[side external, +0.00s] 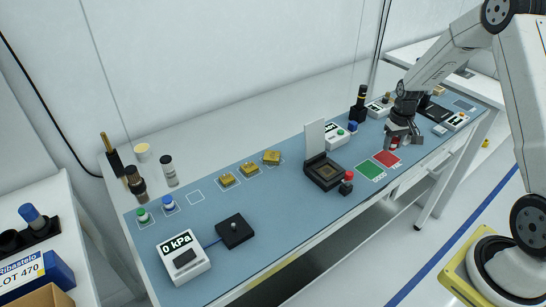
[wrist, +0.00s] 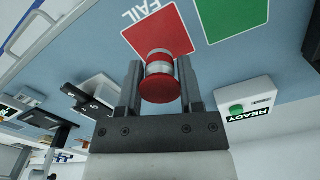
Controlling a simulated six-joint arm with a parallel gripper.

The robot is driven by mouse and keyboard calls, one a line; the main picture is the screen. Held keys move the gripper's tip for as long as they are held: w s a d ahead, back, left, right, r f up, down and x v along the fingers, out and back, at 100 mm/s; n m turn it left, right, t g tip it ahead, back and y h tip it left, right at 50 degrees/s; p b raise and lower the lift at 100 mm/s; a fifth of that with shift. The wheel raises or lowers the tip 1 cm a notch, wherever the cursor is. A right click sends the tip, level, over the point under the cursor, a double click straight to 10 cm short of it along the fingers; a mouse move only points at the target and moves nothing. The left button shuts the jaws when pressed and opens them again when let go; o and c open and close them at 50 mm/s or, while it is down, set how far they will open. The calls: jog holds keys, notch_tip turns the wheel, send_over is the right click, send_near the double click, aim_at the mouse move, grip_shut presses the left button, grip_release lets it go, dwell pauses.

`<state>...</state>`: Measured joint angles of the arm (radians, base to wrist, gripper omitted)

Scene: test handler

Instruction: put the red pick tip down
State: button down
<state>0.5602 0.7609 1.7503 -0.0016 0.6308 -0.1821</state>
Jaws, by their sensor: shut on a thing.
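The red pick tip (wrist: 160,85), red with a silver band, is between the two fingers of my gripper (wrist: 160,72) in the wrist view. My gripper is shut on it. In the side view my gripper (side external: 402,138) is low over the blue mat, and a bit of the red tip (side external: 394,143) shows at its fingers. The tip overlaps the edge of the red FAIL pad (wrist: 150,28) in the wrist view. In the side view that pad (side external: 386,158) lies just in front of my gripper. Whether the tip touches the mat cannot be told.
The green GOOD pad (side external: 369,170) lies left of the red one. A black socket (side external: 325,172) with a raised white lid (side external: 314,138) and a red-knobbed black piece (side external: 347,182) stand further left. A READY box (wrist: 250,103) is near. Gold pieces (side external: 250,169) lie mid-mat.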

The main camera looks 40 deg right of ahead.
aim_at(386, 158)
jog(key=shift+w+f, duration=0.1)
jog(key=shift+w+d+f, duration=0.15)
jog(key=shift+w+f, duration=0.05)
jog(key=shift+f, duration=1.6)
jog(key=shift+f, duration=0.15)
jog(key=shift+c, duration=1.2)
grip_release()
jog(key=shift+r, duration=6.15)
